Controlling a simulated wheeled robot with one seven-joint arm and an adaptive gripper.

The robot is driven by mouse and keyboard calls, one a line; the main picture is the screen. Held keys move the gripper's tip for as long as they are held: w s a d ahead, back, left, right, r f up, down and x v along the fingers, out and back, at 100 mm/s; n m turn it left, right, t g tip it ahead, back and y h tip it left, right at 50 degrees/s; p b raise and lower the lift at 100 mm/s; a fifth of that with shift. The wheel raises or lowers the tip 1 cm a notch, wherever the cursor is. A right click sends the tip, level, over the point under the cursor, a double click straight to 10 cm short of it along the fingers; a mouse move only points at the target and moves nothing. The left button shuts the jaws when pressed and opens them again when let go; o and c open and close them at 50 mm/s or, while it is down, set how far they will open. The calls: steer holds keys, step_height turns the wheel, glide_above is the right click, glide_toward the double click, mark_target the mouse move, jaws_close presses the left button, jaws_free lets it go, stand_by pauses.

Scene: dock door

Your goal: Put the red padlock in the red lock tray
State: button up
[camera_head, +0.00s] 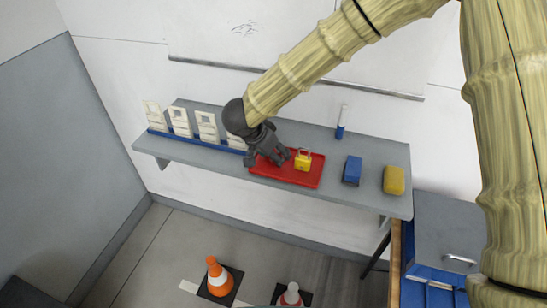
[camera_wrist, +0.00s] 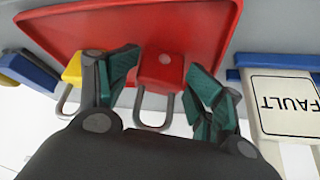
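The red padlock (camera_wrist: 160,73) shows in the wrist view between my gripper's two fingers, its grey shackle pointing toward the camera. My gripper (camera_wrist: 162,66) has a finger close on each side of it; whether both fingers press on it I cannot tell. The red lock tray (camera_wrist: 85,30) lies behind the padlock; whether the padlock touches it is unclear. In the head view my gripper (camera_head: 276,157) is low over the left part of the red tray (camera_head: 300,180), and the red padlock is hidden there.
A yellow padlock (camera_head: 302,161) stands in the tray, right of my gripper. A blue block (camera_head: 352,170) and a yellow block (camera_head: 394,180) sit farther right on the grey shelf (camera_head: 335,190). White tags (camera_head: 180,121) stand in a blue rack at left. A blue-white marker (camera_head: 341,124) stands behind.

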steer(key=b+v, duration=0.1)
steer(key=v, duration=1)
steer(key=shift+r+b, duration=0.3)
steer(key=shift+s, duration=0.1)
